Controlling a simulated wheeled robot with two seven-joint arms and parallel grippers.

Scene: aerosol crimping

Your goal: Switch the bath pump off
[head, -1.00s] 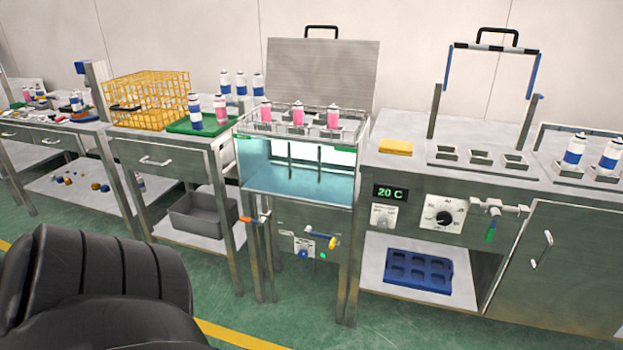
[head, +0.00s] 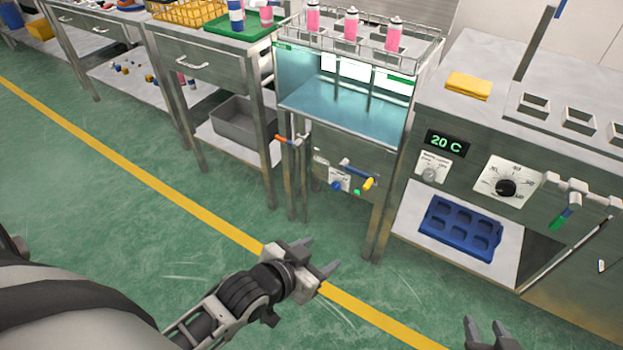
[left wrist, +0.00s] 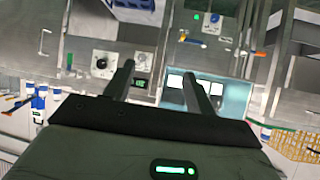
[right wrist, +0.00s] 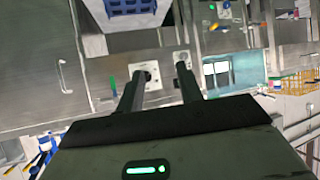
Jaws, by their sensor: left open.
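The water bath (head: 345,112) stands in the middle of the head view with lit blue water. On its front panel is a small labelled plate with a blue knob (head: 336,186) and a lit green lamp (head: 357,192); the lettering is too small to read. The blue knob also shows upside down in the left wrist view (left wrist: 209,28). My left gripper (head: 322,255) is open and empty, in front of and below the panel, apart from it. My right gripper (head: 484,323) is open and empty at the bottom edge of the head view.
A yellow-handled valve (head: 368,183) is close right of the blue knob; an orange-handled valve (head: 281,139) is left. The right bench has a 20 C display (head: 446,143), a grey knob (head: 429,174), a black dial (head: 506,187) and a green-handled valve (head: 560,218). Floor in front is clear.

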